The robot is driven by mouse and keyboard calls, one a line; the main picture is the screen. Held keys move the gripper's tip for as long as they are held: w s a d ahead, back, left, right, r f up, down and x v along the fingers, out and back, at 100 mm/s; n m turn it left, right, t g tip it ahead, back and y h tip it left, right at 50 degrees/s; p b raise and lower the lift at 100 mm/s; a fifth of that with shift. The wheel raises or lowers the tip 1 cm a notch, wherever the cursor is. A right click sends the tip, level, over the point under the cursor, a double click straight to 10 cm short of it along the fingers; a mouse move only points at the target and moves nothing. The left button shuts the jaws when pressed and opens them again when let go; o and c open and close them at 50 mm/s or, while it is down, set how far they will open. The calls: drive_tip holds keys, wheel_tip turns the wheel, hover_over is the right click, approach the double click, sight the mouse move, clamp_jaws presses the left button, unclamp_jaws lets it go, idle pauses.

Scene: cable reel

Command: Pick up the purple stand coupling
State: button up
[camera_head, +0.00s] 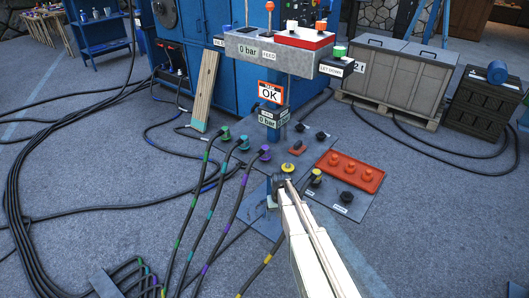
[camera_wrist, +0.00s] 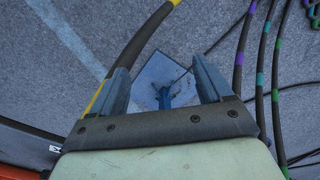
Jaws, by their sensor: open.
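The purple stand coupling (camera_head: 264,152) sits on a dark cable with purple bands, left of the OK post's foot in the head view. A teal coupling (camera_head: 243,143) and a green one (camera_head: 225,133) stand in a row to its left. My gripper (camera_head: 279,186) is below and slightly right of the purple coupling, apart from it. In the wrist view its two fingers (camera_wrist: 163,82) are spread and empty, above a plate with a small blue stand (camera_wrist: 165,97). The purple-banded cable (camera_wrist: 238,75) runs right of the fingers there; the purple coupling itself is not visible in that view.
A red tray (camera_head: 350,172) with several orange knobs lies to the right. A yellow-banded coupling (camera_head: 315,177) is close beside my arm, its cable passing under it. Loose dark cables cover the left floor. The OK post (camera_head: 270,94) stands behind the couplings.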

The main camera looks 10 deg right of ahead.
drive_tip(key=w+a+r+m+t, duration=0.1)
drive_tip(key=w+r, duration=1)
drive_tip(key=w, duration=0.4)
drive_tip(key=w+r+m+t, duration=0.1)
drive_tip(key=w+r, duration=1)
drive_tip(key=w, duration=0.4)
drive_tip(key=r+m, duration=0.1)
drive_tip(key=m, duration=0.2)
hover_over(265, 147)
drive_tip(key=w, duration=0.2)
drive_tip(key=f+m, duration=0.1)
drive_tip(key=f, duration=0.2)
drive_tip(key=s+f+m+g, duration=0.1)
drive_tip(key=f, duration=0.2)
drive_tip(key=s+f+m+g, duration=0.1)
drive_tip(key=f+m, duration=0.1)
drive_tip(key=shift+d+f, duration=0.15)
drive_tip(key=shift+f, duration=0.25)
drive_tip(key=shift+a+f, duration=0.2)
drive_tip(key=shift+f, duration=2.45)
drive_tip(key=shift+w, duration=0.1)
drive_tip(key=c, duration=1.2)
